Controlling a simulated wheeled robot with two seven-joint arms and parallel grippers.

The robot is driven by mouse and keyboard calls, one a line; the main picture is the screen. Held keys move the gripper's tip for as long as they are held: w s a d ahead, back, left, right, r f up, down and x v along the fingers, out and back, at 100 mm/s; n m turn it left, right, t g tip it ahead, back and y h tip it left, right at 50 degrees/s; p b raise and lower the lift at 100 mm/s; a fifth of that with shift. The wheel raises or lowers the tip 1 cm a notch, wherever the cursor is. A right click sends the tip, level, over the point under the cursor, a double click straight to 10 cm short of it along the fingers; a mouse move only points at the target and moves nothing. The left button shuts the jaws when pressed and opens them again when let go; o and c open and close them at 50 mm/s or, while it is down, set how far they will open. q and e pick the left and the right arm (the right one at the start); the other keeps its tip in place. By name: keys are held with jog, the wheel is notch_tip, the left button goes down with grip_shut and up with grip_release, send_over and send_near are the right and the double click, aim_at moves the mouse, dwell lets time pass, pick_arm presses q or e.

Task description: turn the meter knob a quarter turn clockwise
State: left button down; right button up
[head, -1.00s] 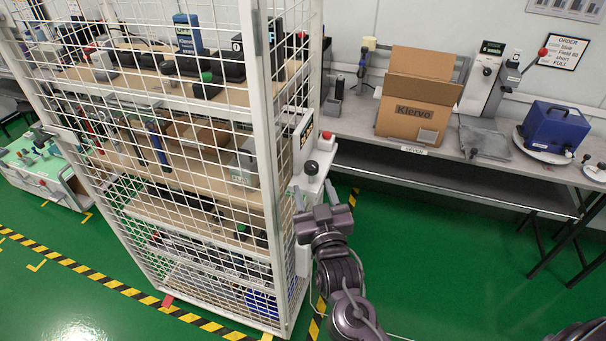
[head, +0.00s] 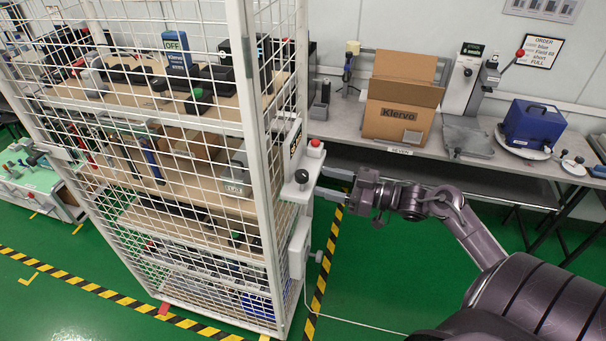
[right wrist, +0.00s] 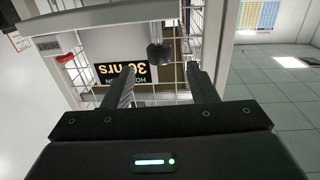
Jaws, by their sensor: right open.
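A blue handheld meter (head: 178,52) with a display reading OFF stands on the top shelf inside the mesh cage. Its knob is too small to make out. A round black knob (head: 301,176) sits on a white bracket at the cage's right corner. My right gripper (head: 322,182) is open and empty, to the right of this black knob, its fingers pointing left toward it. In the right wrist view the black knob (right wrist: 160,54) appears ahead, centred between the two spread fingers (right wrist: 160,68). I cannot tell whether they touch it. My left gripper is out of view.
A red button (head: 315,148) on a white box is just above the black knob. The mesh cage (head: 246,110) blocks the shelves from the front. A grey bench (head: 360,128) holds a cardboard box (head: 398,120) and a blue case (head: 545,125). Green floor is free below.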

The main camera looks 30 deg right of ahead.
aim_at(302, 182)
jog(key=p+x, duration=0.1)
jog(key=x, duration=0.4)
jog(key=shift+w+a, duration=0.15)
jog(key=shift+w, duration=0.05)
